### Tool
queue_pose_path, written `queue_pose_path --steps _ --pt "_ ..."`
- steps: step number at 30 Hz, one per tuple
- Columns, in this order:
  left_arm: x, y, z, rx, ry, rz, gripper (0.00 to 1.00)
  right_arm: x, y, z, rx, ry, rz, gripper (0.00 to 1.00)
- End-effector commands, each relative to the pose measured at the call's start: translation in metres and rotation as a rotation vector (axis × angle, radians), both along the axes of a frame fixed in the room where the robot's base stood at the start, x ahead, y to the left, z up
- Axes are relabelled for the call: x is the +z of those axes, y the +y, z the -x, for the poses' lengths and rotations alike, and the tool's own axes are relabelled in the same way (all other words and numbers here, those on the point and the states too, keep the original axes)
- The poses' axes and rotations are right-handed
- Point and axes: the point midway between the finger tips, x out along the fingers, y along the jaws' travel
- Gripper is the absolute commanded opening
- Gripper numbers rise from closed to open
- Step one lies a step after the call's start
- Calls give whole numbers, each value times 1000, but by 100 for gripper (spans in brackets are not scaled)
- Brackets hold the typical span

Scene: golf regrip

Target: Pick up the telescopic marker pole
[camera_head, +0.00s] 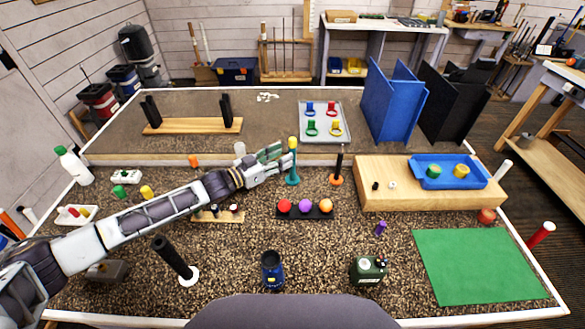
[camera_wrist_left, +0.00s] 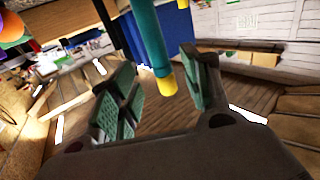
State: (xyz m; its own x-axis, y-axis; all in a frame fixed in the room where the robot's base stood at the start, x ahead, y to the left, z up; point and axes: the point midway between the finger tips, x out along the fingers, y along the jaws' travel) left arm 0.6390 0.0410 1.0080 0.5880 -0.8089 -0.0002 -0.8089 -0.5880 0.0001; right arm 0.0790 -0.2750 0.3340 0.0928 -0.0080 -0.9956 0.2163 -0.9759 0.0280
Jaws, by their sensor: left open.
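A teal pole with a yellow top (camera_head: 292,172) stands upright on a round teal base, just right of my left gripper in the head view. It looks like the marker pole. In the left wrist view the pole (camera_wrist_left: 149,38) shows with its yellow end in the gap between the fingers, with space visible on both sides. My left gripper (camera_head: 281,158) is open and empty, level with the pole's upper part. In the head view its fingers partly overlap the pole. Whether either finger touches the pole, I cannot tell. My right gripper is not in view.
A black pole on an orange base (camera_head: 337,178) stands close on the right. A black rack with coloured balls (camera_head: 322,214) lies in front. A wooden block (camera_head: 375,208) bears a blue tray (camera_head: 424,183). A raised grey shelf (camera_head: 270,128) is behind. A green mat (camera_head: 480,265) lies front right.

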Motion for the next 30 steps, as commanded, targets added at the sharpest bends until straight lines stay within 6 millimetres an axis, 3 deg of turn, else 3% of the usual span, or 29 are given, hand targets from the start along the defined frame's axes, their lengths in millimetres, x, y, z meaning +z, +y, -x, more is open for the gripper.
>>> queue_pose_path --steps 8,19,30 --pt "1 -10 -8 -1 -1 1 48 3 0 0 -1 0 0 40" --pt "-1 -33 -26 0 0 0 48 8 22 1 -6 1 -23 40" --pt "-2 -41 -31 0 1 -1 48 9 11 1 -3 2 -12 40"
